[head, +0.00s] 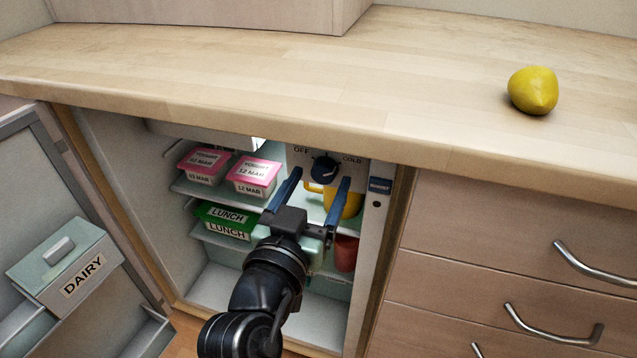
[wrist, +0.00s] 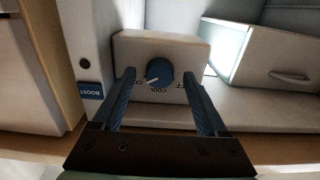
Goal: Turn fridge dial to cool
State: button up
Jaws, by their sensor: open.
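The fridge dial (head: 324,168) is a dark blue round knob on a pale control box at the top right inside the open fridge. It also shows in the wrist view (wrist: 161,72), with a white pointer line angled to the lower left, toward the left-hand label. My gripper (head: 321,176) is open and empty, facing the dial. In the wrist view its blue fingers (wrist: 167,80) flank the dial on both sides, apart from it.
A yellow container (head: 348,204) and red cup (head: 346,253) stand below the dial. Pink-lidded yogurts (head: 252,174) and a green LUNCH box (head: 226,219) are left. A BOOST label (head: 380,185) is right. The counter (head: 420,80) overhangs; a lemon (head: 533,90) lies on it.

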jog(key=shift+w+d, duration=0.15)
jog(key=shift+w, duration=0.2)
jog(key=shift+c, duration=0.3)
grip_shut()
jog(key=n+p, duration=0.3)
jog(key=shift+r+n, duration=0.15)
jog(key=shift+n, duration=0.25)
jog(key=n+p, duration=0.2)
jog(key=shift+n, duration=0.3)
jog(key=n+p, duration=0.3)
jog(key=n, duration=0.2)
jog(key=shift+n, duration=0.3)
